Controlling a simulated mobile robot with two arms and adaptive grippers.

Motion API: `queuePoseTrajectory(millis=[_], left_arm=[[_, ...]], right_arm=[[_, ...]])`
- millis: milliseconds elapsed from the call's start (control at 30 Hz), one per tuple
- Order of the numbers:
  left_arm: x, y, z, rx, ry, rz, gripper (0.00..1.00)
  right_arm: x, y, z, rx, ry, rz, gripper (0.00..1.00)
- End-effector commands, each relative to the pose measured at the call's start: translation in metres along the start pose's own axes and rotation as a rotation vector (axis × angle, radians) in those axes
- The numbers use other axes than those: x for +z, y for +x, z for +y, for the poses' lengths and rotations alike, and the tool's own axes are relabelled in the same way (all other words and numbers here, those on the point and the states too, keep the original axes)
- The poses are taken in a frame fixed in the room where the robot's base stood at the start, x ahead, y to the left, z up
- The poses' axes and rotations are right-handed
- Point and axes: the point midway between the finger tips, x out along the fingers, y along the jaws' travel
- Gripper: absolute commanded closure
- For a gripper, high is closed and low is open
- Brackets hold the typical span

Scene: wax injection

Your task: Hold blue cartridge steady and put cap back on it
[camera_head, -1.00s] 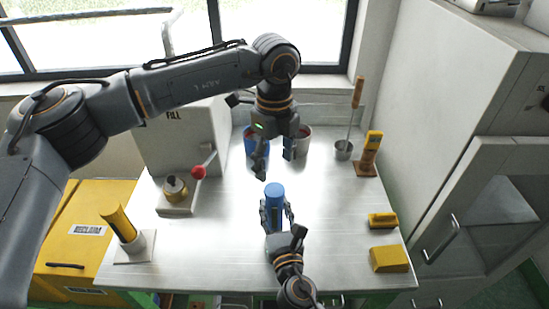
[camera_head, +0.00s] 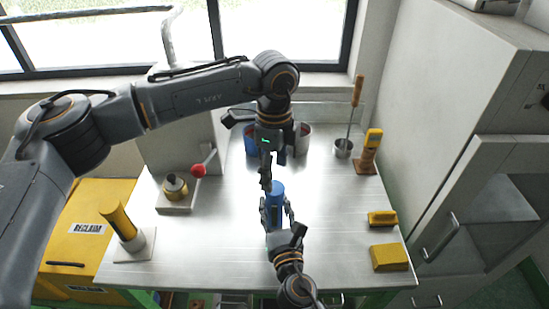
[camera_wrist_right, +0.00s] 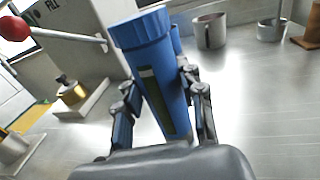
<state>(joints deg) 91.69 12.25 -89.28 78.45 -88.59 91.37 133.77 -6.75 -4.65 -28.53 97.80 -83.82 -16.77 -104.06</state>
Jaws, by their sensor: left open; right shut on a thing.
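The blue cartridge (camera_head: 277,189) stands near the middle of the steel table, held by my right gripper (camera_head: 277,211). In the right wrist view the cartridge (camera_wrist_right: 160,90) looks tilted, with a dark label strip down its side. A ribbed blue cap (camera_wrist_right: 140,28) sits on its top end; how tightly it is seated cannot be told. The fingers of my right gripper (camera_wrist_right: 163,108) are shut on the cartridge's body. My left gripper (camera_head: 273,170) is open and points down just above and behind the cartridge's top, with nothing in it. Its fingers partly overlap the cartridge top in the head view.
A lever press with a red knob (camera_head: 198,171) and a yellow cylinder in a holder (camera_head: 120,221) stand at left. A blue pot (camera_head: 250,143), a grey mug (camera_head: 303,138) and a ladle cup (camera_head: 343,149) stand at the back. Yellow blocks (camera_head: 389,257) lie at right.

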Motion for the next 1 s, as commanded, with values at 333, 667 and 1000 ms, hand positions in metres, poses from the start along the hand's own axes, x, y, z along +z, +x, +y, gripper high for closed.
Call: queuePoseTrajectory(millis=[333, 667, 1000], left_arm=[[0.000, 0.043, 0.000, 0.001, 0.000, 0.000, 0.33], [0.000, 0.047, 0.000, 0.000, 0.000, 0.000, 0.33], [0.000, 0.047, 0.000, 0.000, 0.000, 0.000, 0.94]], right_arm=[[0.001, 0.000, 0.000, 0.000, 0.000, -0.001, 1.00], [0.001, 0.000, 0.000, 0.000, 0.000, -0.001, 1.00], [0.001, 0.000, 0.000, 0.000, 0.000, -0.001, 1.00]])
